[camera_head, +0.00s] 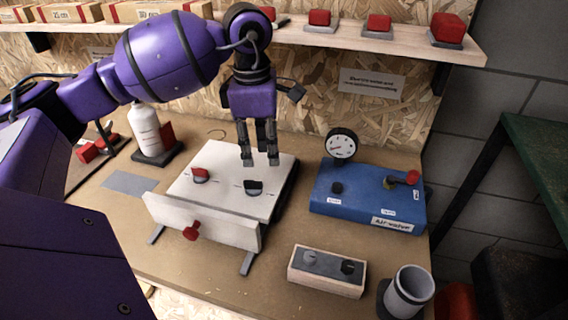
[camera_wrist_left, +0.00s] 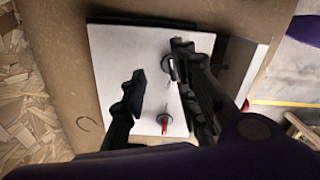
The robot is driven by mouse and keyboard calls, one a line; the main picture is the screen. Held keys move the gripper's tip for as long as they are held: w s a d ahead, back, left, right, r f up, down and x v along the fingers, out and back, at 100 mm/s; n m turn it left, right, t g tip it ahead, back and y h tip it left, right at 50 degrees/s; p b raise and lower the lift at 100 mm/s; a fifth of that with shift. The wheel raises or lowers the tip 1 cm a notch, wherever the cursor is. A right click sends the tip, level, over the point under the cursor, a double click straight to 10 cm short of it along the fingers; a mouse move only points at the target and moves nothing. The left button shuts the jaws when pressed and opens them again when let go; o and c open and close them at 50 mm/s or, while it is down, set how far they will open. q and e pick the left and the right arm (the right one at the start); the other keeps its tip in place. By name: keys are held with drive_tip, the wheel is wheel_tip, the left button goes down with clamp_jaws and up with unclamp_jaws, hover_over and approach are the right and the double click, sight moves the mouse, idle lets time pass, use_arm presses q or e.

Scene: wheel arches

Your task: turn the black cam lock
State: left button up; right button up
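The black cam lock (camera_head: 254,187) is a small dark knob on the top of a white panel box (camera_head: 215,203), right of a red knob (camera_head: 200,175). My left gripper (camera_head: 260,161) points down just above and behind the black cam lock, fingers apart with nothing between them. In the left wrist view the black cam lock (camera_wrist_left: 169,68) shows close beside the right-hand finger of the open gripper (camera_wrist_left: 159,62), which partly hides it. The red knob (camera_wrist_left: 164,120) lies lower there. I cannot tell whether a finger touches the lock. My right gripper is not in view.
A blue air-valve box (camera_head: 365,203) with a round gauge (camera_head: 341,146) stands to the right. In front are a wooden block with knobs (camera_head: 325,273) and a grey cup (camera_head: 408,289). A white bottle (camera_head: 147,129) stands left. A shelf (camera_head: 400,43) runs above.

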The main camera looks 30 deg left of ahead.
sight(253, 180)
use_arm(q)
drive_tip(key=s, duration=0.1)
drive_tip(key=s+a+f, duration=0.1)
drive_tip(key=s, duration=0.1)
drive_tip(key=shift+s+a+f, duration=0.25)
drive_tip(key=f, duration=0.1)
drive_tip(key=w+f, duration=0.1)
drive_tip(key=f, duration=0.1)
drive_tip(key=shift+d, duration=0.15)
wheel_tip(253, 180, down, 2)
drive_tip(key=shift+f, duration=0.1)
drive_tip(key=shift+s+f+p, duration=0.1)
drive_tip(key=shift+f+p, duration=0.2)
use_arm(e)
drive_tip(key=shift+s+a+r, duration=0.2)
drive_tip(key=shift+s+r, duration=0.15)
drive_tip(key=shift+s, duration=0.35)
use_arm(q)
drive_tip(key=shift+c, duration=0.5)
clamp_jaws()
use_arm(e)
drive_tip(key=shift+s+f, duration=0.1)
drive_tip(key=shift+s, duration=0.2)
